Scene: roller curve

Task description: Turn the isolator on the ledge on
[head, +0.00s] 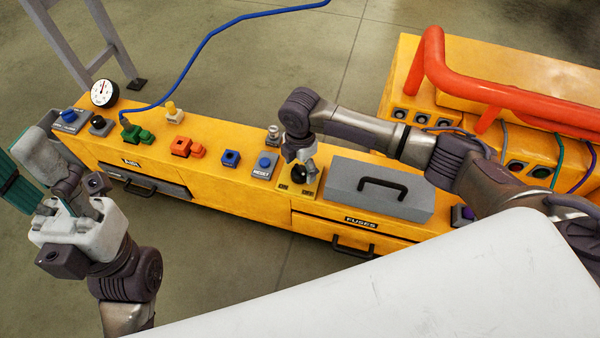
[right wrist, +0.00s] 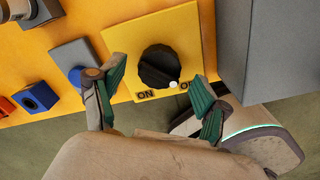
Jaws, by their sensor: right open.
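The isolator is a yellow plate (head: 311,187) with a black rotary knob (right wrist: 158,66) on the orange ledge. The plate also shows in the right wrist view (right wrist: 190,30). The knob's white dot (right wrist: 174,85) points to the lower right, towards a label partly hidden by a finger; an ON label (right wrist: 145,95) is at the lower left. My right gripper (right wrist: 158,98) is open, its green-padded fingers apart on either side of the knob's near side, with no contact visible. In the head view it hangs over the isolator (head: 301,158). My left gripper (head: 25,178) is at the far left, its jaws unclear.
A grey box with a black handle (head: 375,190) stands right beside the isolator. A blue RESET button (head: 264,163) is on its left. Coloured connectors, a gauge (head: 103,93) and a blue hose (head: 205,45) lie farther left. An orange-red rail (head: 470,95) stands behind, right.

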